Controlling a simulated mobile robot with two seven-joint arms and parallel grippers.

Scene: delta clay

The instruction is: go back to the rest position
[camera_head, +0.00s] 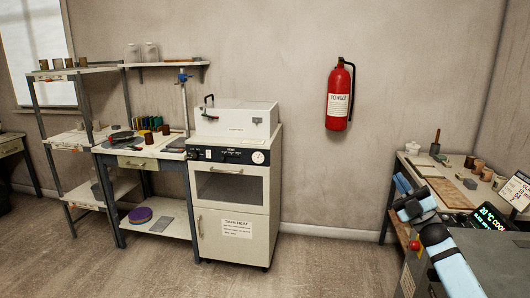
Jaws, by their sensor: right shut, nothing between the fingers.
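My right arm comes in at the lower right, with light blue and black links. Its gripper (408,203) is small in view, in front of the left end of the right-hand workbench (409,166). Its fingers are shut with nothing held between them. Whether it touches the bench cannot be told from this angle. My left gripper is not in view.
A white oven cabinet (232,222) stands by the back wall, beside a worktable (146,160) and a shelf rack (98,69). A red extinguisher (340,97) hangs on the wall. Pots and boards crowd the right bench. The middle floor (320,262) is clear.

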